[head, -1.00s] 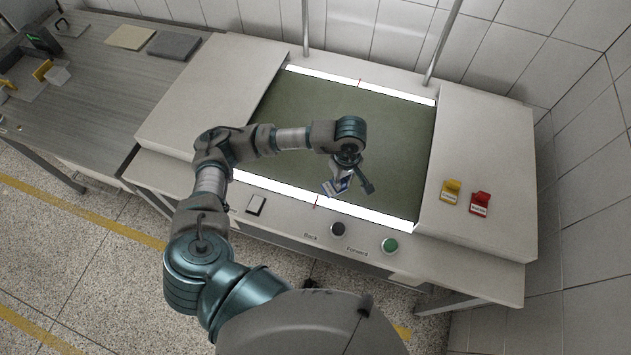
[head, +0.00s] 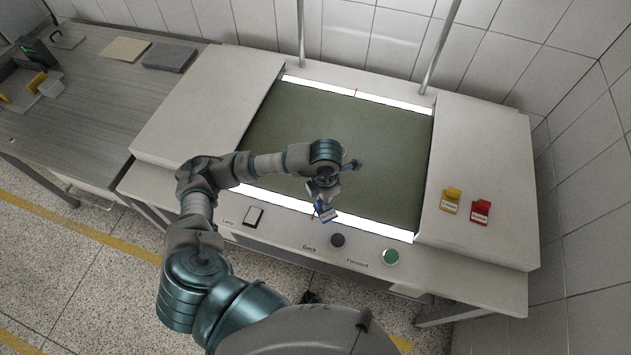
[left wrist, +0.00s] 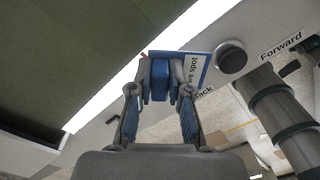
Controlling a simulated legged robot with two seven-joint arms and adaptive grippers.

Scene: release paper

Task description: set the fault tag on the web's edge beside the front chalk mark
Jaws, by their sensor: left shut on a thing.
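The web (head: 300,115) is a dark green sheet between bright white strips at its back and front edges. The red front chalk mark (head: 313,213) is at the front strip; a bit of red also shows in the left wrist view (left wrist: 144,55). My left gripper (head: 322,199) is over the front strip, shut on the blue fault tag (head: 328,216) with a white label, partly readable as "spot". In the left wrist view the tag's blue clip (left wrist: 159,80) is between the fingertips. The tag is just right of the mark; whether it touches the surface I cannot tell.
The dark Back button (head: 337,240) and green Forward button (head: 390,257) are on the front panel, close to the tag. A lamp switch (head: 253,216) is to the left.

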